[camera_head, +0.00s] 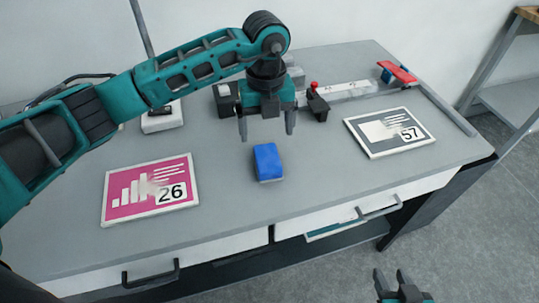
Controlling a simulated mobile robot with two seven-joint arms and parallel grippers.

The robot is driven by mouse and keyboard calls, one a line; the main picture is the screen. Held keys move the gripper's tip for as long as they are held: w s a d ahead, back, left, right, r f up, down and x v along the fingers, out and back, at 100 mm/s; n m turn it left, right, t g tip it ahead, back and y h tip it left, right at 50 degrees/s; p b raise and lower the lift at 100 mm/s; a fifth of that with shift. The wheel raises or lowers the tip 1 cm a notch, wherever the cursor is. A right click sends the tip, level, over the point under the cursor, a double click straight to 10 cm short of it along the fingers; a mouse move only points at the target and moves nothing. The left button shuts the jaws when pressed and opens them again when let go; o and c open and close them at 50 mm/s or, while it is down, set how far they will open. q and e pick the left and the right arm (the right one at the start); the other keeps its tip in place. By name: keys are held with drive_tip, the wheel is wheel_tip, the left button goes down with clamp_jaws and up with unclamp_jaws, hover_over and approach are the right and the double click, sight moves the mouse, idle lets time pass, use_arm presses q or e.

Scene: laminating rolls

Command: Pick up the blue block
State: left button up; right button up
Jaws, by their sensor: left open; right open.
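The blue block (268,161) lies on the grey tabletop between two printed sheets. My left gripper (266,127) is open and points down. In the picture it appears just above and behind the block, with its fingers apart and nothing between them. I cannot tell exactly how high it is over the table. My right gripper (391,282) is open and empty at the bottom edge of the view, in front of the table and away from the block.
A pink sheet marked 26 (140,191) lies to the left of the block. A grey sheet marked 57 (386,145) lies to the right. Behind stand a dark box (226,101), a white device (162,119) and a rail with a red part (397,73). Drawers with handles (150,275) line the front.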

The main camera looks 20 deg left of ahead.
sight(267, 157)
use_arm(q)
wheel_tip(267, 157, down, 10)
idle(0.5)
drive_tip(key=c, duration=1.1)
drive_tip(key=shift+r, duration=0.2)
wheel_tip(267, 157, up, 20)
drive_tip(key=shift+f, duration=0.1)
drive_tip(key=o, duration=0.5)
drive_tip(key=c, duration=0.3)
